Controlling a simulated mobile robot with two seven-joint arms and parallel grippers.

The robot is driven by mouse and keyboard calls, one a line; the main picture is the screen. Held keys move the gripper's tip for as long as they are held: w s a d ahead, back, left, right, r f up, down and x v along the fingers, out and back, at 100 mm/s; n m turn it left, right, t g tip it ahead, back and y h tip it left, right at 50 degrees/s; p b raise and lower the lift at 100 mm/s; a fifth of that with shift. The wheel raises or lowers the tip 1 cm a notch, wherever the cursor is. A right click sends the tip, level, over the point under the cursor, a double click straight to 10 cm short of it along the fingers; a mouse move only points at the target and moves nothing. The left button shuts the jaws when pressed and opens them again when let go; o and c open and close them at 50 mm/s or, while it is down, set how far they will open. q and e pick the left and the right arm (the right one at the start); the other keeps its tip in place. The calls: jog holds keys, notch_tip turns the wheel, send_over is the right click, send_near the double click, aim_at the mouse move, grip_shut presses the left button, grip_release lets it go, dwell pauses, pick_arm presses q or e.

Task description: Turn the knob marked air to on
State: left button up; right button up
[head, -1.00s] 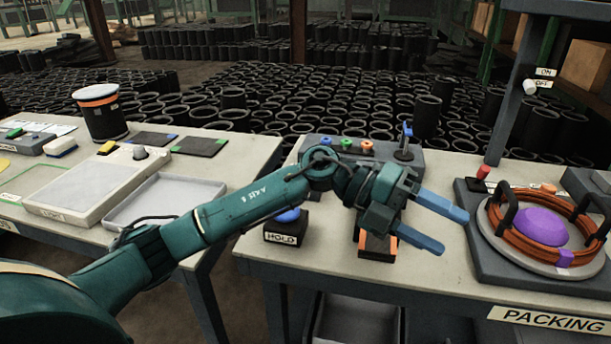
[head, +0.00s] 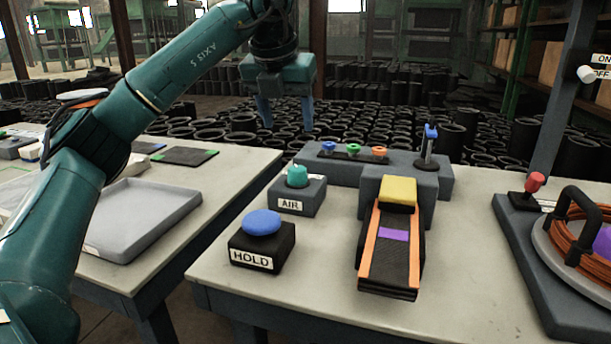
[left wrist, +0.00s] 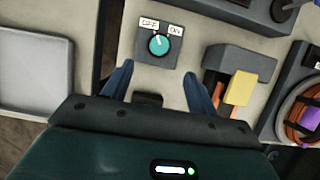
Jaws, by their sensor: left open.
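The teal knob (head: 297,176) stands on a small grey box labelled AIR (head: 297,198), at the left of the right-hand table in the head view. In the left wrist view the knob (left wrist: 158,44) lies between an OFF label (left wrist: 149,23) and an ON label (left wrist: 175,30). Its pale pointer mark appears turned toward the OFF side. My left gripper (head: 286,125) is open and empty, pointing down, raised above and behind the knob in the head view. Its blue fingers (left wrist: 157,85) are apart in the wrist view, with the knob ahead of them. My right gripper is not in view.
A black HOLD box with a blue button (head: 262,222) stands in front of the AIR box. A grey block with an orange-edged ramp (head: 393,245) is to the right. A grey tray (head: 145,215) lies on the left table.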

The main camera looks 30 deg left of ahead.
aim_at(296, 169)
pick_arm(q)
jog(key=b+x, duration=0.2)
jog(key=x, duration=1)
jog(key=shift+f+b, duration=0.15)
jog(key=shift+b, duration=0.2)
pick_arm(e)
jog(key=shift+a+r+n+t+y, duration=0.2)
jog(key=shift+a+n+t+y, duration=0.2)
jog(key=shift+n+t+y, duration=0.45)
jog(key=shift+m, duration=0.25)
pick_arm(q)
jog(key=c, duration=1)
